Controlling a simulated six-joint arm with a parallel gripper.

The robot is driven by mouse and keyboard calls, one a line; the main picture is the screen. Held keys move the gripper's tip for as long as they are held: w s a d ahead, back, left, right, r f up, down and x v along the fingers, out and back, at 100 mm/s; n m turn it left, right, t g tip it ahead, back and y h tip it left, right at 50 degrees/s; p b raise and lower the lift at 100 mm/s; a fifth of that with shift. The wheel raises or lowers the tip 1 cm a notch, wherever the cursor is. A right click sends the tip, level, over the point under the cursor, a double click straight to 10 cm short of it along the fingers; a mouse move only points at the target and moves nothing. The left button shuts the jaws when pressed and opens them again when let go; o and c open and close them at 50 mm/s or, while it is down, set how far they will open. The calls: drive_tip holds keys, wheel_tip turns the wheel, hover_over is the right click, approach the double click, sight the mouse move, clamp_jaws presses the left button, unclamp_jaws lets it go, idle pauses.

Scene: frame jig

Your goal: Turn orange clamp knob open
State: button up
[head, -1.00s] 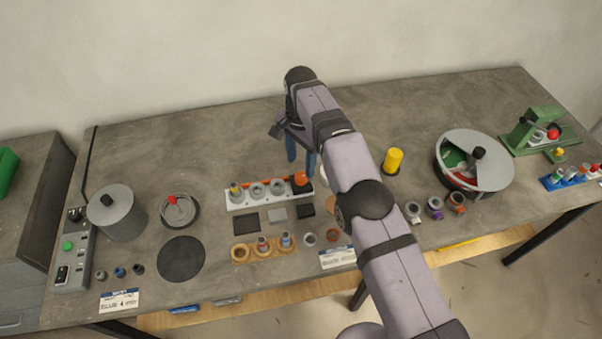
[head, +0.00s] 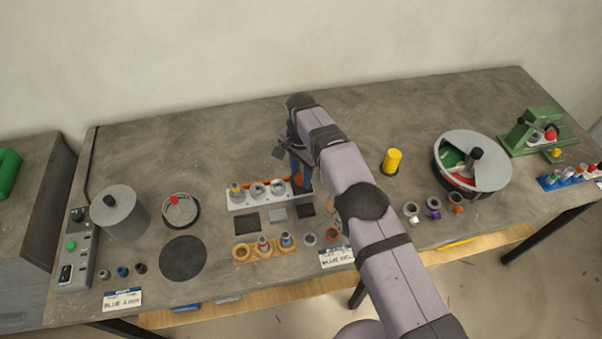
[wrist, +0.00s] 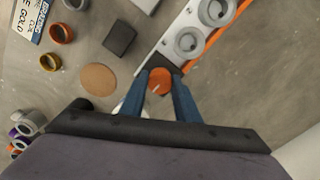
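The orange clamp knob (wrist: 160,82) sits at the end of a white jig rail (wrist: 178,50) with grey round seats. In the head view the rail (head: 239,205) lies mid-table, and my gripper (head: 301,183) is down at its right end, hiding most of the knob. In the wrist view my gripper (wrist: 160,76) has its two blue fingers open, one on each side of the knob. The gaps are small, and whether either finger touches the knob is hard to tell.
Dark square pads (head: 246,222) and an orange-brown tray with rings (head: 241,255) lie in front of the rail. A yellow cylinder (head: 393,160) and a round grey-topped bin (head: 492,163) stand to the right. The table behind the rail is clear.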

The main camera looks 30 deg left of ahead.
drive_tip(key=shift+c, duration=1.3)
drive_tip(key=shift+n+b, duration=0.4)
drive_tip(key=shift+f+n+b, duration=0.1)
drive_tip(key=shift+n+b, duration=0.55)
drive_tip(key=shift+n, duration=0.25)
drive_tip(key=n, duration=0.5)
drive_tip(key=shift+b, duration=0.3)
drive_tip(key=n, duration=0.5)
drive_tip(key=shift+n, duration=2.7)
